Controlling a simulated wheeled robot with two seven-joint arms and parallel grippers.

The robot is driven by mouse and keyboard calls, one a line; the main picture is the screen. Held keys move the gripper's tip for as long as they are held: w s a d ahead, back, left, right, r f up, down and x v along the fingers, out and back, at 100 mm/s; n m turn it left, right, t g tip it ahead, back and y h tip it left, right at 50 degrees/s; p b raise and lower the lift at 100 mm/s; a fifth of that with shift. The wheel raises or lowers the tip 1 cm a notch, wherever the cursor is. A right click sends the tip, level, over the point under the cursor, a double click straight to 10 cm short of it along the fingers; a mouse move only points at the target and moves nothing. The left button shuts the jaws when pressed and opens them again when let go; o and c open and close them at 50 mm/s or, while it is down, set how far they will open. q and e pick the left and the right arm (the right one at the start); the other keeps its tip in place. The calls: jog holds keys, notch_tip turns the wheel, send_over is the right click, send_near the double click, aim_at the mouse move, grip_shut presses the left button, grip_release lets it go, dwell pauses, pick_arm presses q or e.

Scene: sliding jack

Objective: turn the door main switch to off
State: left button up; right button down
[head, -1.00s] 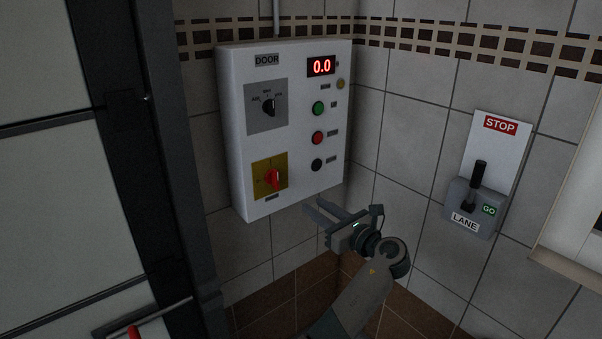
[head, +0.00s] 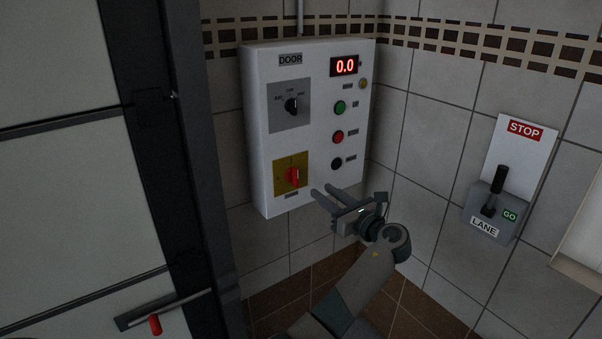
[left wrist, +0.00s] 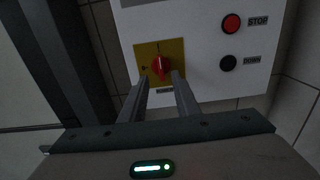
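The white door control box (head: 322,160) hangs on the tiled wall, labelled DOOR. Its main switch is a red knob (head: 293,177) on a yellow plate (head: 280,183) at the lower left. The knob's handle looks close to upright. My left gripper (head: 323,191) is just below and right of the switch, its two fingers apart and empty. In the left wrist view the red knob (left wrist: 160,67) shows beyond and between the open fingertips (left wrist: 160,77), apparently not gripped. My right gripper is not in view.
A black selector (head: 291,106) sits above on a grey plate, with green, red and black buttons to its right. A LANE lever box (head: 497,190) is on the right wall.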

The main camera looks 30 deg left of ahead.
aim_at(298, 173)
pick_arm(q)
jog(key=p+x, duration=0.3)
jog(key=x, duration=0.9)
jog(key=shift+w+p, duration=0.1)
jog(key=shift+p, duration=0.2)
jog(key=shift+c, duration=0.6)
jog(key=c, duration=0.5)
grip_shut()
